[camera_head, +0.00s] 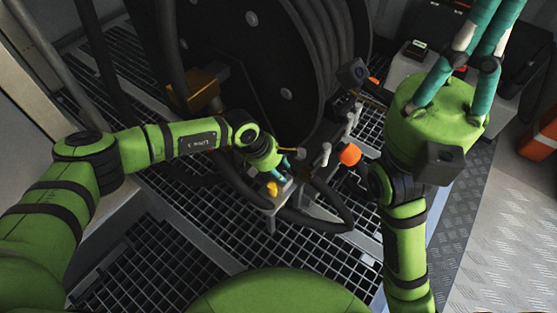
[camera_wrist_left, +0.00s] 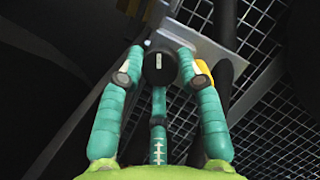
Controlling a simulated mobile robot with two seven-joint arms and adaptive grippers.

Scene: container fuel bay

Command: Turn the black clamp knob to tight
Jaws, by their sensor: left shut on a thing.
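The black clamp knob (camera_wrist_left: 159,68) is a round dark cap with a small pale mark, at the top middle of the left wrist view, by a grey metal bracket (camera_wrist_left: 205,46). My left gripper (camera_wrist_left: 157,60) is shut on it, with its teal fingers around the knob's sides. In the head view my left gripper (camera_head: 281,173) reaches down to the bracket beside the hose reel, and its fingers hide most of the knob. I cannot read how tight the knob is. My right gripper (camera_head: 487,45) points up at the top right; its fingertips are out of frame.
A large black hose reel (camera_head: 265,60) stands behind the bracket. A yellow part (camera_head: 272,188) sits close beside my left fingers. An orange ball-shaped part (camera_head: 350,154) is to the right. Black hose (camera_head: 320,222) loops in front, over the grating floor (camera_head: 190,225).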

